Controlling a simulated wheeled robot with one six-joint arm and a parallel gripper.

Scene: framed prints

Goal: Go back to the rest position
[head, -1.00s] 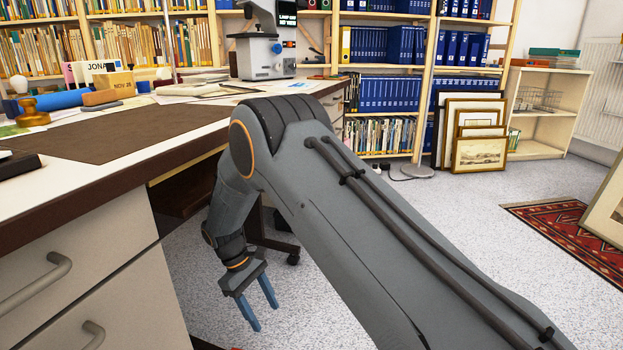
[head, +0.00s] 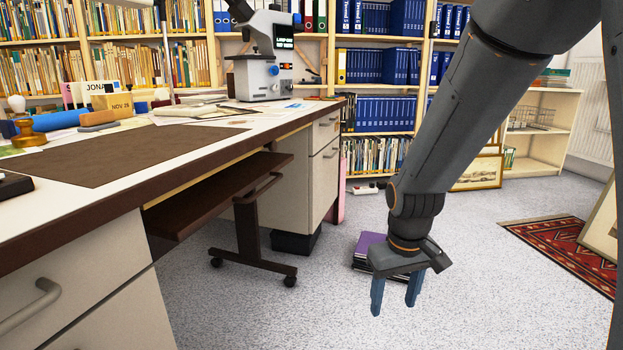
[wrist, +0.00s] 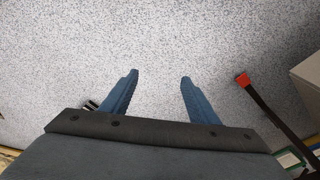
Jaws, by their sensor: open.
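My gripper (head: 396,300) hangs at the end of my grey arm in the head view, pointing down over the speckled floor. Its two blue fingers are apart with nothing between them. In the wrist view the open fingers (wrist: 157,85) also show, with only bare floor (wrist: 155,40) between and beyond them. The gripper is to the right of the desk, apart from it.
The desk (head: 190,135) fills the left, with a microscope (head: 262,60) on it. A purple-topped stack (head: 368,243) lies on the floor just behind my gripper. A red rug (head: 553,243) lies at right. Bookshelves (head: 385,60) line the back. Floor in front is clear.

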